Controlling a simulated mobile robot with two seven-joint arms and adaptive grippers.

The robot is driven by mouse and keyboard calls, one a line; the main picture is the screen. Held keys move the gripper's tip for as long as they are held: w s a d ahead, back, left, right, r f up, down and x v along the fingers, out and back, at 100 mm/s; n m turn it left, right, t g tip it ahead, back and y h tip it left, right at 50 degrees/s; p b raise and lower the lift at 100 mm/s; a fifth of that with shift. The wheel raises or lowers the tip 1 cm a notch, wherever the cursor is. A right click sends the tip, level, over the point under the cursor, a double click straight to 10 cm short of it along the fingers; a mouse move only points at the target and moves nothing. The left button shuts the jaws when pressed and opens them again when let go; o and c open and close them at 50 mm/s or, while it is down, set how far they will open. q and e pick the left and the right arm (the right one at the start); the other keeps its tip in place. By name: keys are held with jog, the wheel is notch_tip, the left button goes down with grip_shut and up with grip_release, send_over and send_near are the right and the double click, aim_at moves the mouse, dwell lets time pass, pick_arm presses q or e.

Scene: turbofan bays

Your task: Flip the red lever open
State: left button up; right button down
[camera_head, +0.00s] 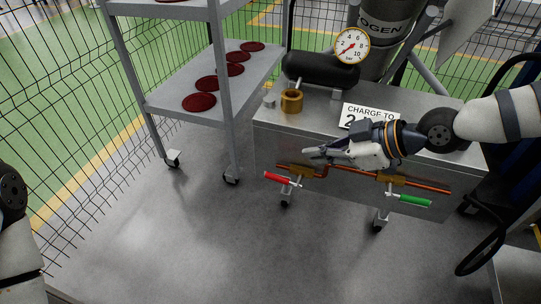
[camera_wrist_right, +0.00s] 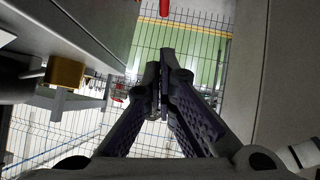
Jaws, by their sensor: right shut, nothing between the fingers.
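The red lever (camera_head: 278,178) sticks out to the left from a brass valve (camera_head: 303,172) on a copper pipe along the front of the grey cart. Its red end also shows at the top edge of the right wrist view (camera_wrist_right: 164,8). My right gripper (camera_head: 310,152) is shut and empty, just above and slightly right of the lever, apart from it in the head view. Its closed fingers also show in the wrist view (camera_wrist_right: 163,75). My left gripper is out of the picture; only part of the left arm shows at the left edge.
A green lever (camera_head: 414,200) sits on a second brass valve at right. The cart top (camera_head: 275,118) bears a brass cup (camera_head: 291,101), a black cylinder, a gauge (camera_head: 352,46) and a sign (camera_head: 366,114). A shelf trolley (camera_head: 160,98) with dark red discs stands left. Floor in front is clear.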

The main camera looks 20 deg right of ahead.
jog(key=b, duration=0.2)
send_over(270, 174)
jog(key=s+d, duration=0.3)
notch_tip(270, 174, down, 6)
jog(key=f, duration=0.2)
jog(key=shift+w+a+f, duration=0.25)
jog(key=shift+a+f, duration=0.1)
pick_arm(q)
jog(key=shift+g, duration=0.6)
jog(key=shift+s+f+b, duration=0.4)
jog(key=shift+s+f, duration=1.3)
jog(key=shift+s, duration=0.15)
pick_arm(e)
jog(key=shift+w+f, duration=0.25)
jog(key=shift+f, duration=0.25)
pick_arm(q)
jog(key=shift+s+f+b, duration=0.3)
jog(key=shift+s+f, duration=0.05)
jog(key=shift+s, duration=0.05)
pick_arm(e)
jog(key=shift+w+a+f, duration=0.1)
jog(key=shift+a+f, duration=0.1)
jog(key=shift+f, duration=0.5)
